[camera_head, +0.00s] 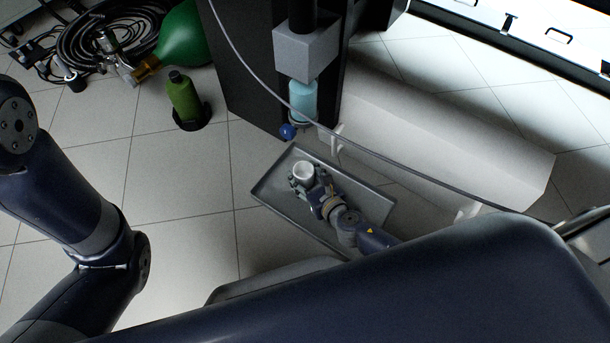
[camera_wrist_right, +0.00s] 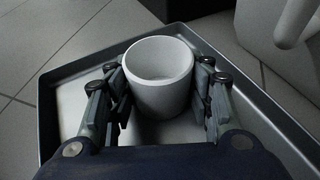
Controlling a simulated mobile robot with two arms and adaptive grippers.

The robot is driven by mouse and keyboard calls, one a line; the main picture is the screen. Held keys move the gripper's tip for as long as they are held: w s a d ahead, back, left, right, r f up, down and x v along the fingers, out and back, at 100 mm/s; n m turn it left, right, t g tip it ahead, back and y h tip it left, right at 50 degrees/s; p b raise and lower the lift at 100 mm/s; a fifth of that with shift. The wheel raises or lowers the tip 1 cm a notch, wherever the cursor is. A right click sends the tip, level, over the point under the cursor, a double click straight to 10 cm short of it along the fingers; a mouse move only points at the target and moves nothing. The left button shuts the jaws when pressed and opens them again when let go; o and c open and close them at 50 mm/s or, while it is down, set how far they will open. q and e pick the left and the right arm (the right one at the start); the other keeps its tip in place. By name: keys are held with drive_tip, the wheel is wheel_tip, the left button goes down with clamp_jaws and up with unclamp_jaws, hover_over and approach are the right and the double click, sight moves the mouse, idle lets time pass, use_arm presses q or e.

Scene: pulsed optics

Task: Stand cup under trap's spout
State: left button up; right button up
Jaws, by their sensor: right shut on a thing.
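A white cup (camera_head: 303,171) is upright between the fingers of my right gripper (camera_head: 303,183). In the right wrist view the cup (camera_wrist_right: 159,76) fills the space between both fingers (camera_wrist_right: 160,95), and its inside looks empty. The gripper is shut on it, over the grey tray (camera_head: 272,190); I cannot tell whether the cup touches the tray. The trap is a light-blue bowl (camera_head: 303,100) under a grey block on a dark column, with a blue ball-like part (camera_head: 287,131) at its lower left, beyond the tray. I cannot make out the spout clearly. My left gripper is out of view.
A green bottle (camera_head: 183,99) in a black holder stands on the floor at left. A green gas cylinder (camera_head: 187,36) and coiled black hoses (camera_head: 107,37) lie behind it. A white box-like body (camera_head: 440,130) borders the tray at right. A thin cable crosses above.

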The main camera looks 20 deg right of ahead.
drive_tip(key=shift+f, duration=0.1)
drive_tip(key=o, duration=1.2)
drive_tip(key=v, duration=0.7)
drive_tip(key=shift+s, duration=0.25)
